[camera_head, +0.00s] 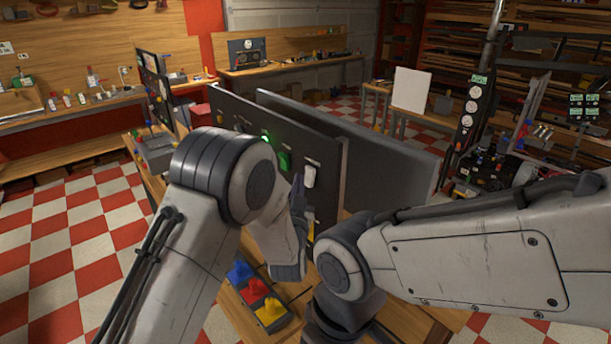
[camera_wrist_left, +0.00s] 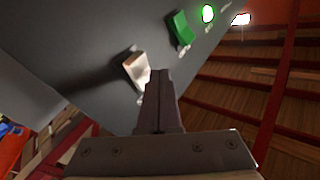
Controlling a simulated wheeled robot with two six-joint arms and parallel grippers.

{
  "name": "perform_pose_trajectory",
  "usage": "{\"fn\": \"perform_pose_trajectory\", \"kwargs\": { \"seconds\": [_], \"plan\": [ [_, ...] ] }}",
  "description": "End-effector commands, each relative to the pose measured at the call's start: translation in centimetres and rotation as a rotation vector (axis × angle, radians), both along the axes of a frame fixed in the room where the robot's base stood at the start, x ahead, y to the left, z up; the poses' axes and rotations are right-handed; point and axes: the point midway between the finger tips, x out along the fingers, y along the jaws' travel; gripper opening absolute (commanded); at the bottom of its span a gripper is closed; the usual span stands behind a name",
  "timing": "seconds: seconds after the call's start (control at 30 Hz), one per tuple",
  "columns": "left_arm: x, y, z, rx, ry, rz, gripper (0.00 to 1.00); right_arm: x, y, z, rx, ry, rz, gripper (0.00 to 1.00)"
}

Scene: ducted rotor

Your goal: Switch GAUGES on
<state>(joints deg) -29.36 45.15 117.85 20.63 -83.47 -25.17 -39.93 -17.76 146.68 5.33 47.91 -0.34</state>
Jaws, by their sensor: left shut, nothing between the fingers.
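An upright dark switch panel (camera_head: 240,118) stands at the centre of the head view. It carries a green switch (camera_head: 284,160) beside a lit green lamp (camera_head: 267,139), and a white switch (camera_head: 309,176) farther right. I cannot read which one is GAUGES. In the left wrist view the white switch (camera_wrist_left: 136,68) is just left of my left gripper (camera_wrist_left: 160,74). The green switch (camera_wrist_left: 181,30) and glowing lamp (camera_wrist_left: 208,13) are beyond it. My left gripper is shut and empty, close to the panel; I cannot tell whether it touches the white switch. My right gripper does not show.
A second grey panel (camera_head: 350,140) stands behind the first. Blue, red and yellow knobs (camera_head: 254,288) sit on a low block below my arms. My right forearm crosses the lower right. A gauge column (camera_head: 472,108) and cluttered bench are at right; checkered floor is open at left.

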Motion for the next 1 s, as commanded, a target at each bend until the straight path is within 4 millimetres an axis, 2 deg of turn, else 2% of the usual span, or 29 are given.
{"fn": "perform_pose_trajectory", "kwargs": {
  "seconds": [0.1, 0.47, 1.0],
  "plan": [
    [-0.3, 0.5, -0.4, 0.000, 0.000, 0.000, 0.00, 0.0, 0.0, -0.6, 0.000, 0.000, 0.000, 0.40],
    [-0.5, 0.7, -0.4, 0.000, -0.001, 0.001, 0.00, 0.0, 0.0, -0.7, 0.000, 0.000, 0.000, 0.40],
    [-2.9, 4.1, -2.5, 0.000, -0.002, 0.002, 0.00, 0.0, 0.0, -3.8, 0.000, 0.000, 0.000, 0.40]
  ]
}}
